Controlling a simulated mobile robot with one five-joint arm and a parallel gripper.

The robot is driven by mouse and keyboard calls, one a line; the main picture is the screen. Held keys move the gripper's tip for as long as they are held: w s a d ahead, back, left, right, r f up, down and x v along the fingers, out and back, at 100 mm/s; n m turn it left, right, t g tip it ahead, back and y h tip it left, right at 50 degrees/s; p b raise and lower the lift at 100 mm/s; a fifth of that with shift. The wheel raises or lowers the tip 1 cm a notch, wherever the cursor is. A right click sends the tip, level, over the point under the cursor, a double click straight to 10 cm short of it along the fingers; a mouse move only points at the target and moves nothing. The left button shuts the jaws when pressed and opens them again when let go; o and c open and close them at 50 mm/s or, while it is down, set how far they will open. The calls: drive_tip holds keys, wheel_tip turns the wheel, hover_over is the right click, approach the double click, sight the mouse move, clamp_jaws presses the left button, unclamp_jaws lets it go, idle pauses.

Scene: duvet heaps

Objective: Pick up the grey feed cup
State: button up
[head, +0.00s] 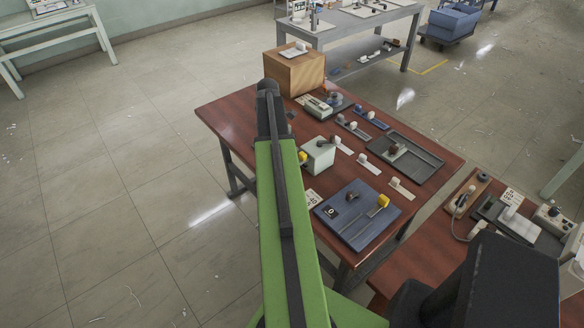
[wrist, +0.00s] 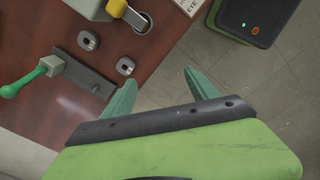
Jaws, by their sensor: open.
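My gripper (wrist: 160,77) is open in the wrist view, its two green fingers apart with nothing between them. It is over the table's edge, with floor below the right finger. Two small grey rounded pieces with dark openings lie on the red-brown table (wrist: 50,130) to the upper left of the left finger: one grey piece (wrist: 89,41) farther off, another grey piece (wrist: 126,66) nearer that finger. I cannot tell which, if either, is the grey feed cup. In the head view I cannot make out the cup; my arm hides part of the table.
A green-handled lever on a dark plate (wrist: 85,76) and a yellow lever (wrist: 118,8) stand near the grey pieces. A dark box (wrist: 250,18) is at upper right. In the head view, a wooden box (head: 293,75), a blue panel (head: 350,230) and a dark tray (head: 420,160) crowd the table.

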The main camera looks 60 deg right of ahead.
drive_tip(key=s+d+r+n, duration=0.1)
drive_tip(key=s+d+r, duration=0.1)
drive_tip(key=s+d, duration=0.45)
drive_tip(key=f+b, duration=0.5)
drive_tip(key=f, duration=0.1)
drive_tip(key=f+b, duration=0.6)
drive_tip(key=w+f+b, duration=0.1)
drive_tip(key=f+b, duration=0.5)
drive_tip(key=shift+f, duration=0.2)
drive_tip(key=shift+r, duration=0.2)
drive_tip(key=shift+c, duration=0.5)
clamp_jaws()
drive_tip(key=shift+r, duration=0.1)
